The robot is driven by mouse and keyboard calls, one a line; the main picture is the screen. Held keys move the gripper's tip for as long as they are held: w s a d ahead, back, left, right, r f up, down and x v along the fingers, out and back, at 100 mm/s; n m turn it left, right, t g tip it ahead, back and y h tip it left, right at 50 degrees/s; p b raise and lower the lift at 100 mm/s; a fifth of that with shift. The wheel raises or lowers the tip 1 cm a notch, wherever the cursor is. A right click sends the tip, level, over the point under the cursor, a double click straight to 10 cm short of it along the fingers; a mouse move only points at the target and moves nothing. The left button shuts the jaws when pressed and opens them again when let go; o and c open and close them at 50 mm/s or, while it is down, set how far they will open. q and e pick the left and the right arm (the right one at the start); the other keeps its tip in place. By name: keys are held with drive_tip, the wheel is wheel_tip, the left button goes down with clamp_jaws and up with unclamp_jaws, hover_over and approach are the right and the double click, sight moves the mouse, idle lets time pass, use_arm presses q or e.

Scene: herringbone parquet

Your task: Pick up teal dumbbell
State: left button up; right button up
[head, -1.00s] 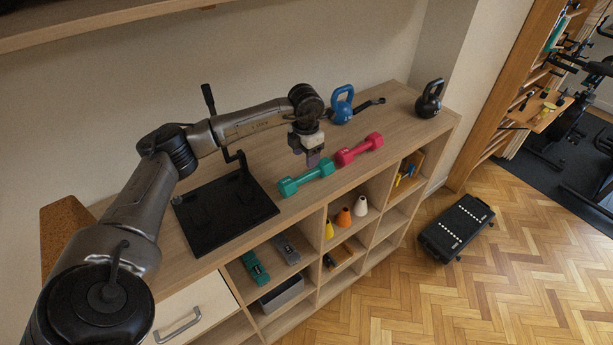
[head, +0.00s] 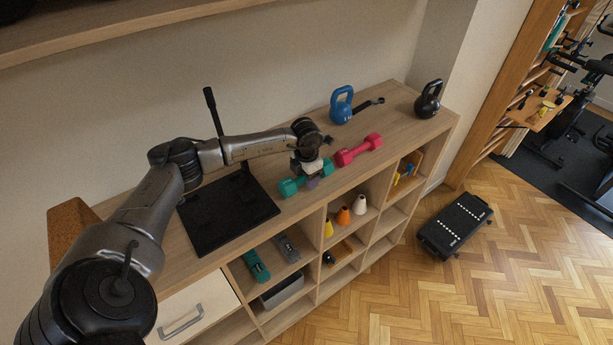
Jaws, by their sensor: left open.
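The teal dumbbell (head: 289,187) lies on the wooden shelf top near its front edge, in the middle of the head view. My left gripper (head: 312,182) is open and points down at the dumbbell's middle, hiding part of its handle. I cannot tell whether the fingers are around the handle or just above it. Both ends of the dumbbell show on either side of the gripper. My right gripper is not in view.
A pink dumbbell (head: 345,157) lies just right of the teal one. A blue kettlebell (head: 341,113) and a black kettlebell (head: 428,105) stand farther back and right. A black stand (head: 228,222) is on the left under my arm. Cones (head: 343,217) sit in a cubby below.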

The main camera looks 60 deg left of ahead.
use_arm(q)
clamp_jaws()
idle(0.5)
